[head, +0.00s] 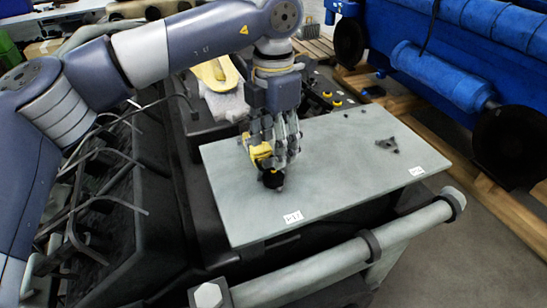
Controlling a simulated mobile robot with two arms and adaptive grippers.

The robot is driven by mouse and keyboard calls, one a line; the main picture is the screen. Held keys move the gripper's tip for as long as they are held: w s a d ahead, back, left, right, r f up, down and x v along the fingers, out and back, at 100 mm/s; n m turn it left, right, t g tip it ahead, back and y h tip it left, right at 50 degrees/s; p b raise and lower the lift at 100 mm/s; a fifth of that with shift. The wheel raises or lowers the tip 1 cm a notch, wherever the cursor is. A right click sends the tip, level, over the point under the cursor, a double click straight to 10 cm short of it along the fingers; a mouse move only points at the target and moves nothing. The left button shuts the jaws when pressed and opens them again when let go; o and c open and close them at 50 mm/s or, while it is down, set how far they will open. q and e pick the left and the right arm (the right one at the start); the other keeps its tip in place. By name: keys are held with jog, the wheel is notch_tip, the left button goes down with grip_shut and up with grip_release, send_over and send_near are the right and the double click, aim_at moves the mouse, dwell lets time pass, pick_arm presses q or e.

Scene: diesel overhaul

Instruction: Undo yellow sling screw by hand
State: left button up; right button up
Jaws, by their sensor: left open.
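My left gripper (273,165) comes down from above over the left part of a grey plate (340,165). Its fingers are open around or beside a small yellow piece (260,152) with a black round part (272,179) under it. The fingers cover much of this piece, and I cannot tell whether they touch it or whether it is the sling screw. A yellow sling-like band (214,73) lies behind and to the left of the gripper, on a pale block. My right gripper is not in view.
A small dark three-armed part (387,144) lies on the plate's right side. White labels (293,217) mark the front edge. A thick grey pipe (345,258) runs along the front. Dark bent rods (95,190) stand at left. A blue engine (455,50) stands at back right.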

pick_arm(q)
jog(key=shift+m, duration=1.2)
notch_tip(320, 180, down, 5)
jog(key=b, duration=0.4)
grip_shut()
